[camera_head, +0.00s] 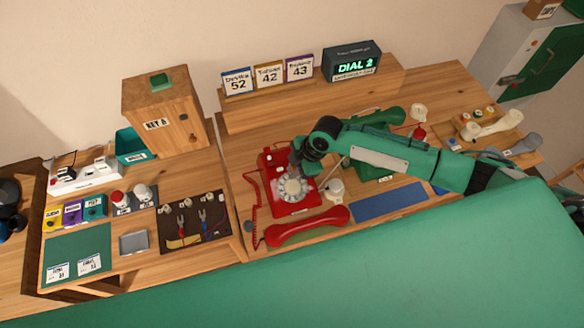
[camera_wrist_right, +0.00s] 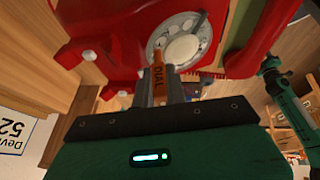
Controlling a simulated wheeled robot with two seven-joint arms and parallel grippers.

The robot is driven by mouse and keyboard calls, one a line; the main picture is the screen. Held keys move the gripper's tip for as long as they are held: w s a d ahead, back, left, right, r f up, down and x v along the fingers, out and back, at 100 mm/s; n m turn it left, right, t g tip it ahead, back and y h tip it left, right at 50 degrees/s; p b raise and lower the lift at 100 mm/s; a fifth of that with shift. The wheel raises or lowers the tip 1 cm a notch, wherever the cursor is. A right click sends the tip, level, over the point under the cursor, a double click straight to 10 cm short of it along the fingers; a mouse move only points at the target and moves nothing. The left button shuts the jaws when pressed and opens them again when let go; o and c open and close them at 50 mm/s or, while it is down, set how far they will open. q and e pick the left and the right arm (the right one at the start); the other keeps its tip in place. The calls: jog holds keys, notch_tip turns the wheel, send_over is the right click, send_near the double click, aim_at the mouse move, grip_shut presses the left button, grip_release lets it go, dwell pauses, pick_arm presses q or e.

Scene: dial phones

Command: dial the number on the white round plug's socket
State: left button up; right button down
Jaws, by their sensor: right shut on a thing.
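The red phone (camera_head: 289,187) stands on the wooden desk. Its pale round dial (camera_wrist_right: 190,43) shows close up in the right wrist view. The red handset (camera_head: 307,227) lies off the phone, in front of it. My right gripper (camera_head: 297,168) is over the dial, shut on an orange-brown stick marked DIAL (camera_wrist_right: 158,72). The stick's tip is at the dial's edge; whether it sits in a hole is unclear. The white socket strip (camera_head: 85,172) is at the left with plugs on it; their shapes and numbers are too small to read. My left gripper is not visible.
Number cards 52 (camera_head: 237,81), 42 (camera_head: 269,75) and 43 (camera_head: 299,67) stand on the back shelf. A display (camera_head: 353,64) reads DIAL 2. A green phone (camera_head: 372,171) is partly hidden behind my right arm. A white knobbed object (camera_head: 334,190) stands right of the red phone.

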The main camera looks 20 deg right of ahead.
jog(key=shift+d, duration=0.35)
jog(key=shift+s, duration=0.1)
jog(key=shift+s+d+f, duration=0.2)
jog(key=shift+s+d, duration=0.1)
jog(key=shift+d, duration=0.15)
jog(key=shift+s, duration=0.15)
jog(key=shift+s+d+f+p, duration=0.2)
jog(key=shift+s+d+p, duration=0.1)
jog(key=shift+s+p, duration=0.1)
dwell(0.3)
